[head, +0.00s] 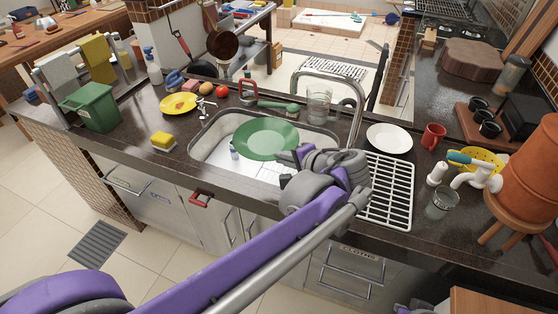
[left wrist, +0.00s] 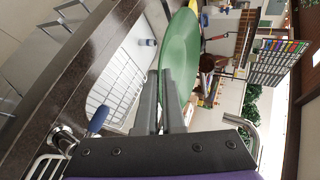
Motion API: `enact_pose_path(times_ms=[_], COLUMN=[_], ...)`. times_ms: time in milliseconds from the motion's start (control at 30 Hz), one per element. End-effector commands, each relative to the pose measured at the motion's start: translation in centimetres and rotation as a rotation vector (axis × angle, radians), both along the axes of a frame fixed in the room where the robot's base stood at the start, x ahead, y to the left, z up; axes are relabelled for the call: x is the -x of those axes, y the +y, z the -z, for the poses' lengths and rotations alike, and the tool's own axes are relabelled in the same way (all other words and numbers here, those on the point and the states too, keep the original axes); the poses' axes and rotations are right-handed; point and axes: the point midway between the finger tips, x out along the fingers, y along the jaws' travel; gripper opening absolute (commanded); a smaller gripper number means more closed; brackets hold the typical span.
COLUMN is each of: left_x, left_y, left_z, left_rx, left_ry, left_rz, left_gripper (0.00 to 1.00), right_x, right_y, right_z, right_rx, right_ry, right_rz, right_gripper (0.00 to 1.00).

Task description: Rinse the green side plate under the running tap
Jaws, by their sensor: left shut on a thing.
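The green side plate (head: 266,139) is held tilted over the sink (head: 205,143). My left gripper (head: 291,156) is shut on the plate's near right edge. In the left wrist view the plate (left wrist: 181,52) sits between the fingertips (left wrist: 163,78). The chrome tap (head: 357,112) arches up behind and to the right of the plate. A curved metal pipe, seemingly this tap, shows in the left wrist view (left wrist: 242,122). I cannot make out any water on the plate. My right gripper is not clearly in view.
A white drying rack (head: 391,190) and a white plate (head: 389,138) lie right of the sink. A glass (head: 318,104) stands behind it. A yellow sponge (head: 163,141) and yellow plate (head: 179,104) are on the left. A blue-handled metal fitting (left wrist: 66,138) stands by the rim.

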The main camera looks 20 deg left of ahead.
Motion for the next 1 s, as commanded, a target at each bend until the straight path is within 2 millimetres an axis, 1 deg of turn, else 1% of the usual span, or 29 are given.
enact_pose_path(times_ms=[100, 533, 767, 1000], left_x=[-1.2, -5.3, -7.5, -9.7], left_y=[-0.3, -1.4, -1.9, -2.5], left_z=[0.3, 1.2, 1.6, 2.0], left_rx=[0.0, -0.001, -0.001, 0.0], left_ry=[0.0, -0.001, -0.001, -0.001], left_rz=[-0.001, 0.0, 0.0, -0.001], left_gripper=[0.0, 0.0, 0.0, 0.0], right_x=[0.1, 0.4, 0.4, 0.3], right_y=[0.0, 0.0, 0.0, 0.0], right_z=[0.3, 1.0, 1.1, 0.8], right_rx=[0.0, 0.0, 0.0, 0.0], right_ry=[0.003, 0.007, 0.008, 0.006], right_rz=[0.0, 0.0, 0.0, 0.0], right_gripper=[0.0, 0.0, 0.0, 0.0])
